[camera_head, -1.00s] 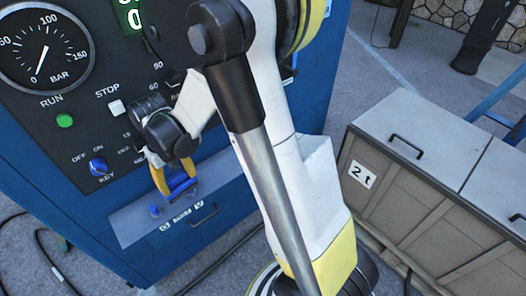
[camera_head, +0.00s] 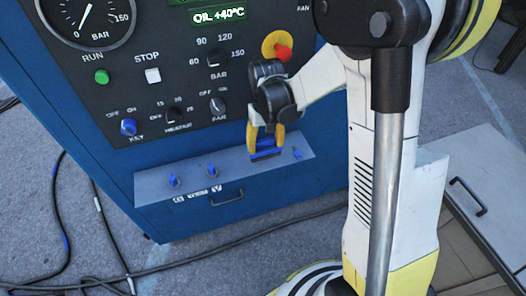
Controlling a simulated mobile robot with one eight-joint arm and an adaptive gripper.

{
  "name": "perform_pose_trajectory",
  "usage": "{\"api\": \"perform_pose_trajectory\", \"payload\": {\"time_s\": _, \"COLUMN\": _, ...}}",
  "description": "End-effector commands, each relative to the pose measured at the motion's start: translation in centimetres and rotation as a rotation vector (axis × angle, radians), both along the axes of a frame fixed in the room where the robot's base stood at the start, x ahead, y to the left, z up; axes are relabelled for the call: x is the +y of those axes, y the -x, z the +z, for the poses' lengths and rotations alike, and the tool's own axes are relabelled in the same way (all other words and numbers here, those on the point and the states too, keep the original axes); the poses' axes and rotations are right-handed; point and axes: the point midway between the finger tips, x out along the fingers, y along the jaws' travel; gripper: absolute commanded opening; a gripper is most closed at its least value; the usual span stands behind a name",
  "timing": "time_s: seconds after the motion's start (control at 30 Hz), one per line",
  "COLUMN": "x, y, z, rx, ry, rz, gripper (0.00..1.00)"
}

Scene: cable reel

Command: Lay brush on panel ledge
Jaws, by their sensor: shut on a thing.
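The grey panel ledge (camera_head: 150,188) runs along the lower front of the blue machine. My gripper (camera_head: 266,142), with yellow fingers, is over the right part of this ledge. It is shut on a blue thing (camera_head: 266,153), which I take to be the brush. The fingers hide part of it. The blue thing is at the ledge, but I cannot tell whether it touches the surface.
Small blue pieces stand on the ledge, two left of my gripper (camera_head: 213,171) and one at right (camera_head: 297,153). The control panel has a red knob (camera_head: 284,53) close above my gripper. Cables (camera_head: 110,283) lie on the floor. A grey cabinet (camera_head: 492,190) stands at right.

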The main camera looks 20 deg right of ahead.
Motion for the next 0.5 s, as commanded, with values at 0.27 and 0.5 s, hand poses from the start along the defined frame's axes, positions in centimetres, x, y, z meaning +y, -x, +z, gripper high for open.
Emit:
{"api": "perform_pose_trajectory", "payload": {"time_s": 0.27, "x": 0.4, "y": -4.0, "z": -2.5, "rx": 0.0, "ry": 0.0, "rz": -0.001, "gripper": 0.35}}
{"api": "perform_pose_trajectory", "payload": {"time_s": 0.5, "x": 0.4, "y": -4.2, "z": -5.1, "rx": 0.0, "ry": 0.0, "rz": -0.001, "gripper": 0.35}}
